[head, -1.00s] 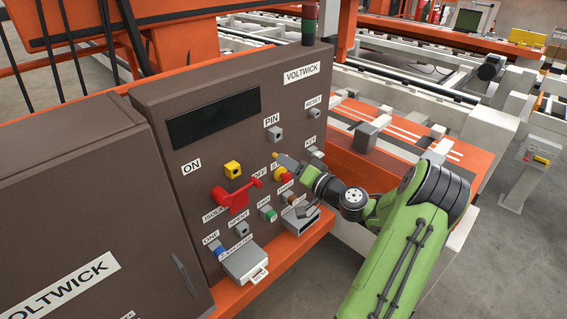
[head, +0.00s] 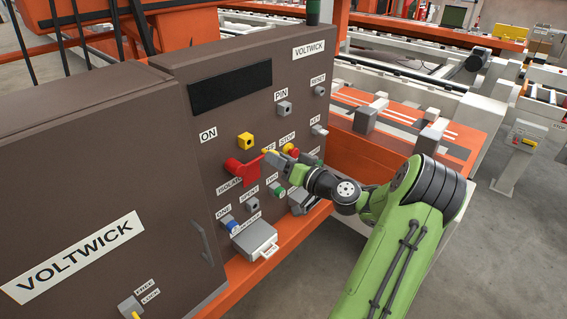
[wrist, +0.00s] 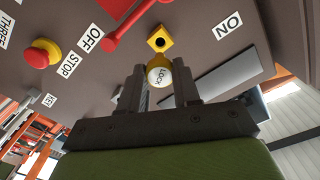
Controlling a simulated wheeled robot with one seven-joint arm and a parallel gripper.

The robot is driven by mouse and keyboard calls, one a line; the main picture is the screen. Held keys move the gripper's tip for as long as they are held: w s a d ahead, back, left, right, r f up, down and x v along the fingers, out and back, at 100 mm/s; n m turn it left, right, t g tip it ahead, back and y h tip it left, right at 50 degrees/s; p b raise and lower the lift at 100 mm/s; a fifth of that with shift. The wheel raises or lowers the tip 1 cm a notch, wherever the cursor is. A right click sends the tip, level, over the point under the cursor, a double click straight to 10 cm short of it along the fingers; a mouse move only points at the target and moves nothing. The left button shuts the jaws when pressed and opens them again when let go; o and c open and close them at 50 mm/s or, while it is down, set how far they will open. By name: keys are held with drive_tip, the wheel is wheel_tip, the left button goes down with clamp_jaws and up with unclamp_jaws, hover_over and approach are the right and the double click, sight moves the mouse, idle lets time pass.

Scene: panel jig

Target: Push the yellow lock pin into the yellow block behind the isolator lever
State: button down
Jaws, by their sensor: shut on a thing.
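The yellow lock pin (wrist: 160,77), with LOCK on its round end, is between the two fingers of my gripper (wrist: 162,88) in the wrist view. In the head view my gripper (head: 280,155) holds the pin (head: 269,153) near the tip of the red isolator lever (head: 243,170). The yellow block (head: 245,141) with a dark square hole is on the panel above the lever. In the wrist view the block (wrist: 160,39) is just beyond the pin, and the red lever (wrist: 128,24) lies to its left. I cannot tell the exact gap between pin and block.
A red stop button on a yellow base (head: 289,149) is right of my gripper. The grey PIN block (head: 284,108) is higher on the panel. A grey box (head: 255,239) and several coloured buttons are below. A cabinet (head: 90,190) stands at the left.

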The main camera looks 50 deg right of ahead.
drive_tip(key=shift+w, duration=2.1)
drive_tip(key=shift+b, duration=0.7)
drive_tip(key=shift+w+a, duration=0.1)
drive_tip(key=shift+w, duration=1.8)
drive_tip(key=c, duration=0.7)
unclamp_jaws()
drive_tip(key=shift+c, duration=0.2)
drive_tip(key=s, duration=1.5)
drive_tip(key=shift+s+d, duration=0.2)
drive_tip(key=shift+s, duration=0.2)
